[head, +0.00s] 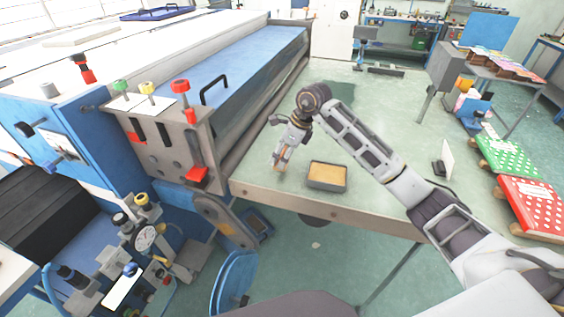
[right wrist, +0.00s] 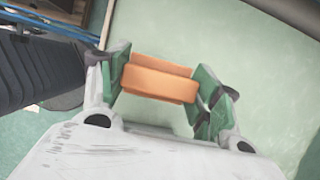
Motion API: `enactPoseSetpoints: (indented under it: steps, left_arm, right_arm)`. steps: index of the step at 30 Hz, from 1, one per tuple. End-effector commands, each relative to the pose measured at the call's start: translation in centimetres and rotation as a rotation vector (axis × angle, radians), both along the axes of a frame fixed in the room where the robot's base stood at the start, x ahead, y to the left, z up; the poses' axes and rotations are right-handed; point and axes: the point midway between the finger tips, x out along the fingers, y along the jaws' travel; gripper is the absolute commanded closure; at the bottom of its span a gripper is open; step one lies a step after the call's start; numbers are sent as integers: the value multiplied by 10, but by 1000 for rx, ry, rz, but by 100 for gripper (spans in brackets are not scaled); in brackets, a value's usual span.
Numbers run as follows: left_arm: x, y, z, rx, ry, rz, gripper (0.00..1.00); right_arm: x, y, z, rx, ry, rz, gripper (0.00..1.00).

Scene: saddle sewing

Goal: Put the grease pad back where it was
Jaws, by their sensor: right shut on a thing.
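The grease pad, an orange block (right wrist: 160,83), sits between the green-lined fingers of my right gripper (right wrist: 158,85) in the right wrist view. My right gripper is shut on it. In the head view my right gripper (head: 281,163) points down over the pale green table near its front edge, and a bit of orange shows at the fingertips. Whether the pad touches the table is hard to tell. A small grey rectangular tray (head: 325,187) with a tan filling stands on the table just right of the gripper. My left gripper is not in view.
The large blue and grey machine (head: 232,75) borders the table on the left, with red and yellow knobs (head: 180,87) at its near end. The pale green table top (head: 385,110) is mostly clear behind. Red and green boxes (head: 530,200) lie at the far right.

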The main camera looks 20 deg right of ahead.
Motion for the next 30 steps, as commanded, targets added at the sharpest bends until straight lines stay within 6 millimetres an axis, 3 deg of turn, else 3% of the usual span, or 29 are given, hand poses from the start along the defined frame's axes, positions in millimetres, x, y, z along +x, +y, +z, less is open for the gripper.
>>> enactPoseSetpoints:
  steps: [12, 28, 29, 30]
  left_arm:
    - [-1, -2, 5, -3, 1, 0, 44]
    - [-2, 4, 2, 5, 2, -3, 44]
    - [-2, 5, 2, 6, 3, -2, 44]
    - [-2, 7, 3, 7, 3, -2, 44]
  right_arm:
    - [0, 0, -34, 0, 2, -1, 62]
    - [0, 0, -39, -1, 1, 0, 62]
    - [0, 0, -39, -1, 1, 0, 32]
    - [0, 0, -39, -1, 1, 0, 27]
